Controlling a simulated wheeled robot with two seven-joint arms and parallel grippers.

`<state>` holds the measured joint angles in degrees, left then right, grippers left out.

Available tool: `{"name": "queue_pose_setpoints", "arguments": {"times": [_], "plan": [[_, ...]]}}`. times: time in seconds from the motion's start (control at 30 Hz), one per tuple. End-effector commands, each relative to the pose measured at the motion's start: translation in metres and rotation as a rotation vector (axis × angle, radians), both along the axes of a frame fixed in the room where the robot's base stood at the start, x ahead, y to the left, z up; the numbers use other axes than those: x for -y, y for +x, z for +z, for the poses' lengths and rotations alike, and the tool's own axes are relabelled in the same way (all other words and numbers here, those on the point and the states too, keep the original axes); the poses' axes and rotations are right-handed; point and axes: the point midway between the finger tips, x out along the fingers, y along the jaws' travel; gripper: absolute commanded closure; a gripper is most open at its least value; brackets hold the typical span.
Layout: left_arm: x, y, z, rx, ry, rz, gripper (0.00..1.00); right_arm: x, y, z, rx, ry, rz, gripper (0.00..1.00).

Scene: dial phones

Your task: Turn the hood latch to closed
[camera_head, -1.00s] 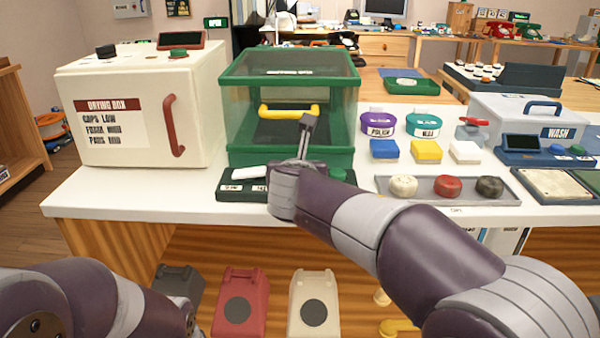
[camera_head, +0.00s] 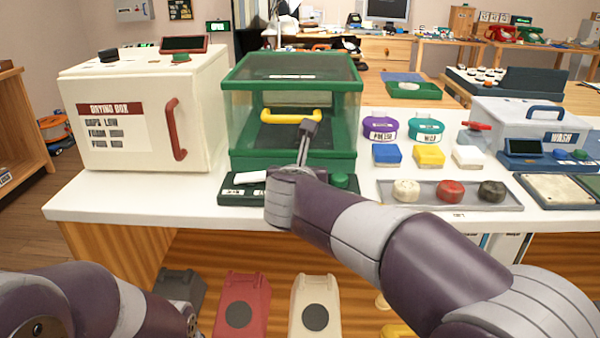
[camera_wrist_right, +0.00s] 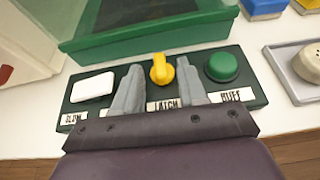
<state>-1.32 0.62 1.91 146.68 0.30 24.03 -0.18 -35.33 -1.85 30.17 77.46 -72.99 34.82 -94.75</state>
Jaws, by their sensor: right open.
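The hood is a green-framed clear box (camera_head: 290,165) with a yellow handle (camera_head: 291,116) at its front. The latch is a yellow knob (camera_wrist_right: 161,70) on the dark control panel (camera_wrist_right: 75,107) in front of the hood, above a label reading LATCH. Its raised grip points roughly away from me, toward the hood. My right gripper (camera_wrist_right: 160,84) is open, with one grey finger on each side of the knob. I cannot tell whether either finger touches it. In the head view my right wrist hides the knob. My left arm shows at the lower left, its gripper out of view.
On the panel, a white rocker (camera_wrist_right: 92,87) is left of the knob and a green button (camera_wrist_right: 222,66) right of it. A cream drying box (camera_head: 145,110) stands left of the hood. A tray of round knobs (camera_head: 450,205) lies to the right.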

Motion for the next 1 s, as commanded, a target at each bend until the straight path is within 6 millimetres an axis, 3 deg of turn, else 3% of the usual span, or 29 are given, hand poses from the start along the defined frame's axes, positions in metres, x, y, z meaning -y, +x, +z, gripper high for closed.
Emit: {"name": "queue_pose_setpoints", "arguments": {"times": [0.2, 0.4, 0.57, 0.87, 0.97, 1.0], "plan": [[0.000, 0.000, 0.018, 0.000, 0.000, 0.000, 0.28, -0.002, -0.054, 0.028, 0.003, 0.001, 0.006, 0.58], [0.000, 0.000, 0.028, 0.000, 0.000, 0.000, 0.28, -0.002, -0.094, 0.042, 0.001, 0.001, 0.004, 0.58], [0.000, 0.000, 0.029, 0.000, 0.000, 0.000, 0.28, -0.002, -0.106, 0.045, 0.000, 0.000, 0.002, 0.58], [0.000, 0.000, 0.029, 0.000, 0.000, 0.000, 0.28, -0.002, -0.106, 0.044, 0.000, 0.020, -0.007, 0.58], [0.000, 0.000, 0.029, 0.000, 0.000, 0.000, 0.28, -0.007, -0.109, 0.036, -0.034, 0.220, -0.066, 0.58], [0.000, 0.000, 0.029, 0.000, 0.000, 0.000, 0.28, -0.009, -0.118, 0.014, -0.110, 0.377, -0.129, 0.58]]}}
